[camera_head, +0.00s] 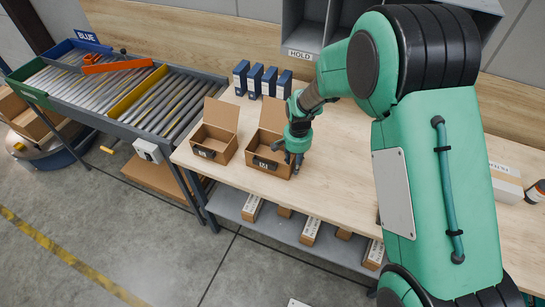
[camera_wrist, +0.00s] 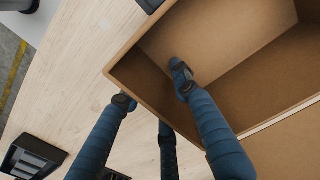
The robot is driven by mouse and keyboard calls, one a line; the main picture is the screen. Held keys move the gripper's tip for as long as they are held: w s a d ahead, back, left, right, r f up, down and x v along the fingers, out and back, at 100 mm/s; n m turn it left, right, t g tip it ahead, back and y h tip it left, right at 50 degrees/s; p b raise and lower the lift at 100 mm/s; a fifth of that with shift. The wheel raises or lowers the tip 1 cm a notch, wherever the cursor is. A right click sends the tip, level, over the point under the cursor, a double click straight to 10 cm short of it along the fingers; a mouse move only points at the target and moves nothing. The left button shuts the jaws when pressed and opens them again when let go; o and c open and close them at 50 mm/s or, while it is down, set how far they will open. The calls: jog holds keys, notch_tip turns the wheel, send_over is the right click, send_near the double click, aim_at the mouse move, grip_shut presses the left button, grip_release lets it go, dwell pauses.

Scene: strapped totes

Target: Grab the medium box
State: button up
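The medium box (camera_head: 262,167) is an open brown carton with a raised back flap and a dark label that seems to read M. It stands on the wooden table near its front edge. My gripper (camera_head: 294,151) is at its right side, pointing down. In the wrist view, my gripper (camera_wrist: 150,95) has its blue fingers spread across a wall of the box (camera_wrist: 215,40). One finger is inside the box and two are outside. The fingers look apart, and I cannot tell whether any touches the wall.
A similar open box (camera_head: 213,143) stands just left. Several blue boxes (camera_head: 255,79) stand behind. A roller conveyor (camera_head: 150,98) adjoins the table's left end. A grey shelf unit marked HOLD (camera_head: 301,54) is at the back. Small cartons (camera_head: 311,231) sit on the lower shelf.

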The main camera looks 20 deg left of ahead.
jog(key=shift+c, duration=0.5)
grip_shut()
jog(key=shift+r, duration=0.1)
jog(key=shift+r, duration=0.45)
jog(key=r, duration=0.2)
jog(key=shift+s+d+r+p, duration=0.1)
jog(key=shift+s+r+p, duration=0.1)
jog(key=shift+r+p, duration=0.15)
jog(key=s+d, duration=0.2)
jog(key=s, duration=0.2)
jog(key=s+d, duration=0.3)
jog(key=s, duration=0.1)
jog(key=s+d+r+p, duration=0.1)
jog(key=s+d, duration=0.2)
jog(key=s, duration=0.2)
jog(key=shift+d+r, duration=0.1)
jog(key=shift+d, duration=0.1)
